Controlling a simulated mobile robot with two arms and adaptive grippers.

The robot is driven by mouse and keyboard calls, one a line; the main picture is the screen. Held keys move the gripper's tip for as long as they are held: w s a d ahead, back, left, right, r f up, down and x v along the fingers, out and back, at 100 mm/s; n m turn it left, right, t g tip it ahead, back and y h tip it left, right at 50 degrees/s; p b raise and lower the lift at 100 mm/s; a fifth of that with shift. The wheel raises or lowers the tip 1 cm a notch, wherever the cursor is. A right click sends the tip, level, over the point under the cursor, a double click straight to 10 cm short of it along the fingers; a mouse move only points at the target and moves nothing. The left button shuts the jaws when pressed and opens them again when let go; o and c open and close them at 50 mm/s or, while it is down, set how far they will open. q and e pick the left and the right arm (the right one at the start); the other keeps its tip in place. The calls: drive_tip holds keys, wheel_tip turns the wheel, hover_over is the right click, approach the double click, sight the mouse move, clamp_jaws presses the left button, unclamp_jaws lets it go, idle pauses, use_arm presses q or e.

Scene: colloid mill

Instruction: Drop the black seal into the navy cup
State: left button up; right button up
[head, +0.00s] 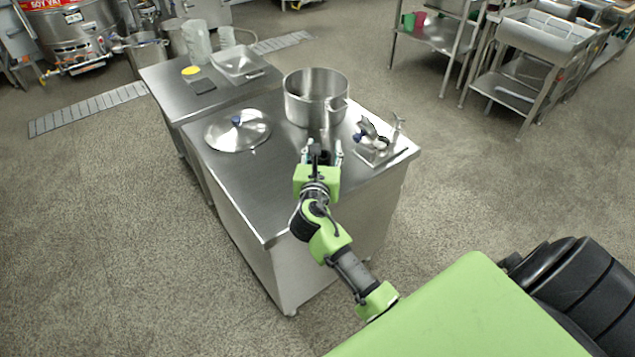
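My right gripper (321,148) is over the near steel table, just in front of the large steel pot. Its fingers look spread apart, with nothing clearly seen between them. Right of it, a small metal stand (377,155) holds metal parts. A small dark ring-like shape (383,142) on these parts may be the black seal, but it is too small to be sure. A small blue part (358,136) shows left of it; I cannot tell whether it is the navy cup. My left gripper is not in view.
The steel pot (316,99) stands at the table's back edge. A round lid (237,131) with a blue knob lies left of it. The front left of the tabletop (250,190) is clear. A second table (170,82) behind carries a steel tray (240,65) and clear containers.

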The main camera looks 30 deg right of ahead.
idle(0.3)
drive_tip(key=v, duration=1.2)
